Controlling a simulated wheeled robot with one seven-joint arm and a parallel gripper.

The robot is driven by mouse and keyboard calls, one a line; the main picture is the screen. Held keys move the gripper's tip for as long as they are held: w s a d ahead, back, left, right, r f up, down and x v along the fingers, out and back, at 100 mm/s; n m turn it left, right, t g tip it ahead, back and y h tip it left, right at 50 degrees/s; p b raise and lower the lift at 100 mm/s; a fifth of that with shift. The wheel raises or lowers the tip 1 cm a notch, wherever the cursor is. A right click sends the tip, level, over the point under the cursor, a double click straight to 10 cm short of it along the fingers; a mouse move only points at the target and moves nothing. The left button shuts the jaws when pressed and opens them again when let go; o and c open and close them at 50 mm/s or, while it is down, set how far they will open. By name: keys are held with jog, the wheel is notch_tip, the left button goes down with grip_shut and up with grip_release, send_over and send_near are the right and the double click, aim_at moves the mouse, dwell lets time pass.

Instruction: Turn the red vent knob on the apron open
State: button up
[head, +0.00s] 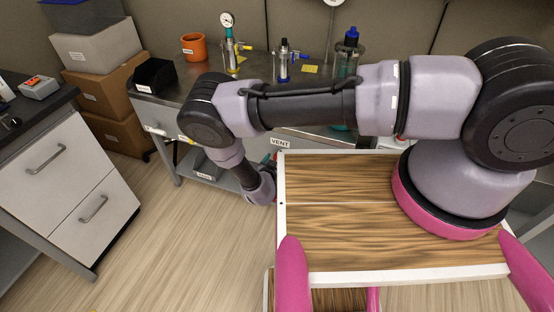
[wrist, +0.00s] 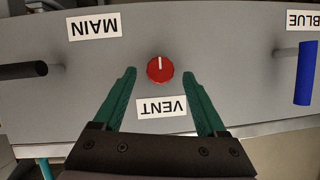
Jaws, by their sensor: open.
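The red vent knob (wrist: 160,69) is a small round knob on the grey apron (wrist: 225,60). A white mark on it points up in the wrist view, away from the upside-down VENT label (wrist: 162,108). My gripper (wrist: 158,75) is open, its green fingers on either side of the knob with a gap on both sides. I cannot tell how far the fingertips are from the apron. In the head view the VENT label (head: 280,142) shows at the table's front edge, and my arm hides most of the knob area.
A black handle (wrist: 25,70) by the MAIN label (wrist: 94,26) is at the left in the wrist view. A blue handle (wrist: 305,75) by the BLUE label is at the right. An orange pot (head: 194,47) and glassware stand on the table. A drawer cabinet (head: 65,170) stands at left.

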jog(key=shift+x, duration=0.9)
grip_shut()
